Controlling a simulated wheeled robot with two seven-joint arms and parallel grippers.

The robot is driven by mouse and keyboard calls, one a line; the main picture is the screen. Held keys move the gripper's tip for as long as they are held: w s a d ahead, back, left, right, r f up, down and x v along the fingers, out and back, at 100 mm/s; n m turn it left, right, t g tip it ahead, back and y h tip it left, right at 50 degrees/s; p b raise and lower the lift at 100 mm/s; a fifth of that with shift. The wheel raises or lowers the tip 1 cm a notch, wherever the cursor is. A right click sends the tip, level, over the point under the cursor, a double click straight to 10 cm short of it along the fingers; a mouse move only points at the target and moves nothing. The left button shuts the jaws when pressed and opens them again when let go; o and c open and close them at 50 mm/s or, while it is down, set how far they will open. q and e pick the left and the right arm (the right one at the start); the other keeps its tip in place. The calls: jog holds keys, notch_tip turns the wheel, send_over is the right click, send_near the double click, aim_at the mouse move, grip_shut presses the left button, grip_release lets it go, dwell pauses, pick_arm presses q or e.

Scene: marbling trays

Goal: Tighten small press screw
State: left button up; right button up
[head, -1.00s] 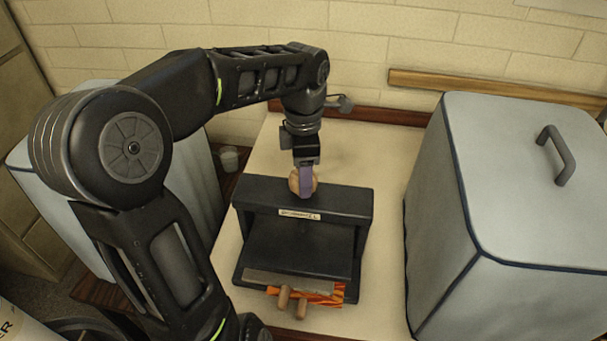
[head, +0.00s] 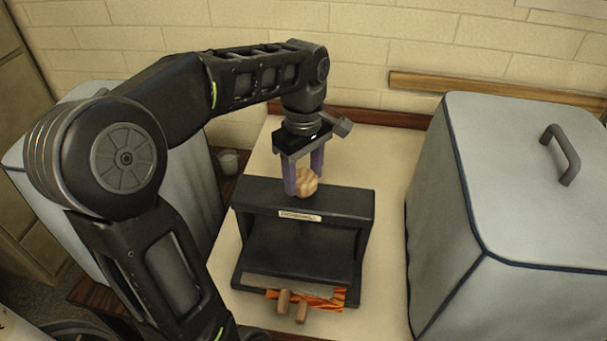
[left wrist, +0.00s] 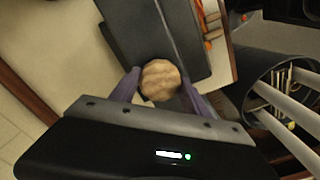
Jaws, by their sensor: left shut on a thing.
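The small black press (head: 345,205) stands on the pale tabletop, with a label on its top beam. Its screw has a round, ridged wooden knob (head: 308,182) on top of the beam. My left gripper (head: 304,186) points down from above, with its purple fingers on either side of the knob. In the left wrist view the knob (left wrist: 160,80) sits between the two fingertips, and the gripper is shut on it. The screw's shaft is hidden under the knob. My right gripper is not in view.
An orange patterned sheet (head: 330,298) and wooden handles (head: 284,300) show at the press's front. A large grey covered box (head: 500,190) stands close on the right, and another covered box is behind my left arm. A small cup (head: 228,161) is at the left. Tabletop behind the press is clear.

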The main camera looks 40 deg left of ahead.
aim_at(303, 176)
pick_arm(q)
jog(key=m, duration=0.5)
jog(key=shift+m, duration=0.4)
jog(key=o, duration=1.4)
jog(key=shift+r, duration=0.5)
notch_tip(303, 176, up, 6)
jog(key=shift+p, duration=1.15)
jog(key=shift+r+p, duration=0.5)
